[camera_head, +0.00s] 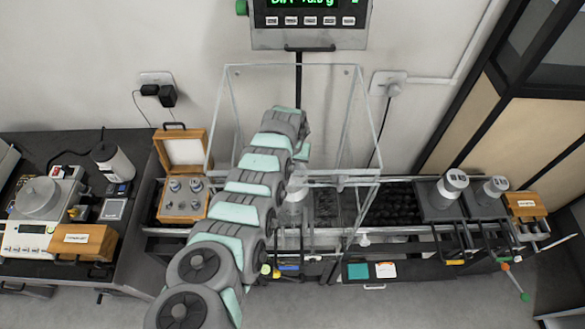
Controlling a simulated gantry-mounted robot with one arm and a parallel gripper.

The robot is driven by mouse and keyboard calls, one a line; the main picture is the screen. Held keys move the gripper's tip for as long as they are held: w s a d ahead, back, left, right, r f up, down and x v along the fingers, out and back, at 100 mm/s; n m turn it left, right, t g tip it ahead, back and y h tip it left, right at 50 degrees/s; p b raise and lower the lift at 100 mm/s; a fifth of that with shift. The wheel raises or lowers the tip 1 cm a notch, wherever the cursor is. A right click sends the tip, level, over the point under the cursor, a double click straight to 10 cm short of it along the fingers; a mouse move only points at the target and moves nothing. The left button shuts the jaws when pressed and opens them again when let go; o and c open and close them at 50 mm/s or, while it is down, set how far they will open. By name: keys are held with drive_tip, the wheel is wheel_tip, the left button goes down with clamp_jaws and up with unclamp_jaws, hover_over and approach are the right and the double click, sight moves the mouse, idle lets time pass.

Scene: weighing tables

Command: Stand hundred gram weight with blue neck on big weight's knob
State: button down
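My arm reaches up from the bottom of the view into a clear glass enclosure (232,100). The end of my arm bends down inside it, and I cannot make out the fingers of my gripper. A pale, rounded metal shape (297,192) shows below the end of my arm, partly covered by it; I cannot tell whether it is a big weight. Several small metal weights stand in an open wooden box (183,209) left of the enclosure. Two large knobbed weights (452,186) (493,189) stand at the right.
A display (308,37) hangs above the enclosure. At the left are a small balance (38,200), a closed wooden box (85,242) and a white canister (112,162). Another wooden box (525,206) is at far right. Glass walls and rails surround the middle.

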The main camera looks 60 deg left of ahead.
sight(293, 165)
drive_tip(key=shift+f, duration=0.45)
drive_tip(key=shift+f, duration=0.15)
drive_tip(key=c, duration=1.3)
unclamp_jaws()
drive_tip(key=shift+d+r+p, duration=0.2)
drive_tip(key=shift+r+p, duration=0.6)
drive_tip(key=shift+r, duration=1.6)
wheel_tip(293, 165, up, 7)
drive_tip(key=b, duration=0.1)
drive_tip(key=shift+s+d+r, duration=0.2)
drive_tip(key=shift+s+d, duration=0.25)
